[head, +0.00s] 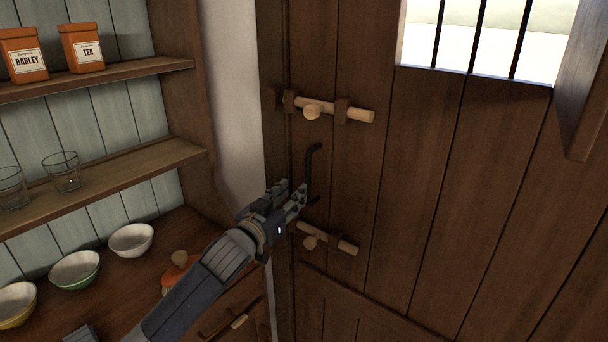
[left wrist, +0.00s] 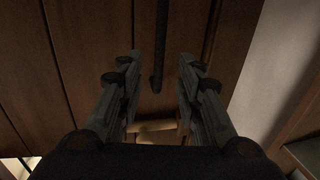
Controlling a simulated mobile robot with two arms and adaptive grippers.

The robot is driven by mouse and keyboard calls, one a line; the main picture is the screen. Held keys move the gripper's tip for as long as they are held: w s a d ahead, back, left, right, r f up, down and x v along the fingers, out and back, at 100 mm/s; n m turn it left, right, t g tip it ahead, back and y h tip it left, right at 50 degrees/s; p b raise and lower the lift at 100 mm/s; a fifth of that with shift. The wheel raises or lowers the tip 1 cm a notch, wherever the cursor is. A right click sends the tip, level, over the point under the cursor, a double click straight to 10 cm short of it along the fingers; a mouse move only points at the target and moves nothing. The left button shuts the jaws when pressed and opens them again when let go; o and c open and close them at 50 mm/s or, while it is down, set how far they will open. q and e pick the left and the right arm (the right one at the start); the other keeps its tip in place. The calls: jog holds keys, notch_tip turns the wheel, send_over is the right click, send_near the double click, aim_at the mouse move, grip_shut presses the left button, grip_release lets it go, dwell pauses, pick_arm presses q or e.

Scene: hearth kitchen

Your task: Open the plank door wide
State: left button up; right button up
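The dark plank door (head: 415,170) fills the right of the head view and looks shut. A thin black pull handle (head: 311,165) stands upright near its left edge. A pale wooden bolt (head: 355,113) sits above the handle and a second bolt (head: 346,246) below it; whether either reaches into its keeper is unclear. My left gripper (head: 302,194) is at the handle's lower part, partly hiding it. In the left wrist view, its fingers (left wrist: 158,78) are open, with the handle (left wrist: 160,45) in line with the gap; contact cannot be told. My right gripper is not in view.
A dresser on the left holds orange tins (head: 82,48), glasses (head: 63,172) and bowls (head: 131,239), close to my left arm. A pale wall strip (head: 238,110) separates it from the door. A barred window (head: 480,45) is at upper right.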

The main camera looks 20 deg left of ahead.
aim_at(307, 179)
pick_arm(q)
jog(key=w, duration=0.2)
jog(key=w+p, duration=0.1)
jog(key=w, duration=0.1)
jog(key=shift+d+r, duration=0.15)
jog(key=shift+d, duration=0.15)
jog(key=w, duration=0.2)
jog(key=w+p, duration=0.1)
jog(key=shift+w+d, duration=0.3)
jog(key=shift+w+d+f+p, duration=0.1)
jog(key=shift+w+f+p, duration=0.05)
jog(key=shift+w, duration=0.45)
jog(key=shift+w+d+f+p, duration=0.1)
jog(key=shift+w+p, duration=0.05)
jog(key=shift+w, duration=0.4)
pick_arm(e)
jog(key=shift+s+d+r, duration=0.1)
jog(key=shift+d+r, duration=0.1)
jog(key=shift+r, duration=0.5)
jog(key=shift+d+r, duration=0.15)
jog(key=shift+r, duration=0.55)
pick_arm(q)
jog(key=shift+c, duration=0.3)
grip_shut()
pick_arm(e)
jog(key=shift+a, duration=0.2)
